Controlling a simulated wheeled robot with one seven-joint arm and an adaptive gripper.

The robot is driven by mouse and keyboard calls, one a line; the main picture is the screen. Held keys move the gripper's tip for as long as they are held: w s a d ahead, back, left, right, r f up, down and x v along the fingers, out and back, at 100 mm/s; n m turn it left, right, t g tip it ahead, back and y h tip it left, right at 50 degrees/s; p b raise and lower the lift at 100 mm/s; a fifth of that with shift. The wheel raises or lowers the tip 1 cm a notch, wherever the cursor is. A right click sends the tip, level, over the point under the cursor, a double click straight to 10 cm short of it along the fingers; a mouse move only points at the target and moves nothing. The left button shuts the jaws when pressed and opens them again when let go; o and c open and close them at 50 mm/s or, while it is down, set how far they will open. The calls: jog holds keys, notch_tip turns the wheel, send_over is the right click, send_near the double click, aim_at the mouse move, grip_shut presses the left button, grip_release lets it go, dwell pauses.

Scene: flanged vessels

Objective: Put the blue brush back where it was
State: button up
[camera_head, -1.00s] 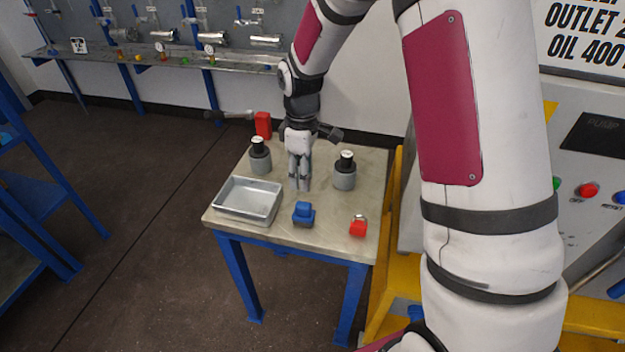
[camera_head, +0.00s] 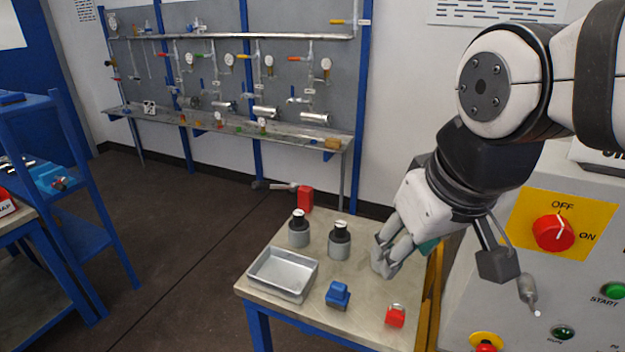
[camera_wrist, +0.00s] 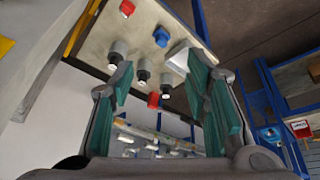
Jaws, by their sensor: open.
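The blue brush (camera_head: 338,295) stands on the table near its front edge, to the right of the metal tray; it also shows in the wrist view (camera_wrist: 160,37). My gripper (camera_head: 383,258) is open and appears empty, above the right part of the table, apart from the brush. In the wrist view its teal finger pads (camera_wrist: 160,78) stand wide apart. Two grey flanged vessels with black tops, a left one (camera_head: 299,230) and a right one (camera_head: 339,242), stand behind the brush. The wrist view shows a third vessel (camera_wrist: 118,52), which my gripper seems to hide in the head view.
The metal tray (camera_head: 283,292) is at the table's left front. A red object (camera_head: 396,316) is at the right front. A control panel (camera_head: 540,285) stands close on the right.

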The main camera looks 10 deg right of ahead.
jog(key=shift+s+r+m+t, duration=0.1)
jog(key=shift+s+m+t, duration=0.45)
jog(key=shift+s, duration=1.25)
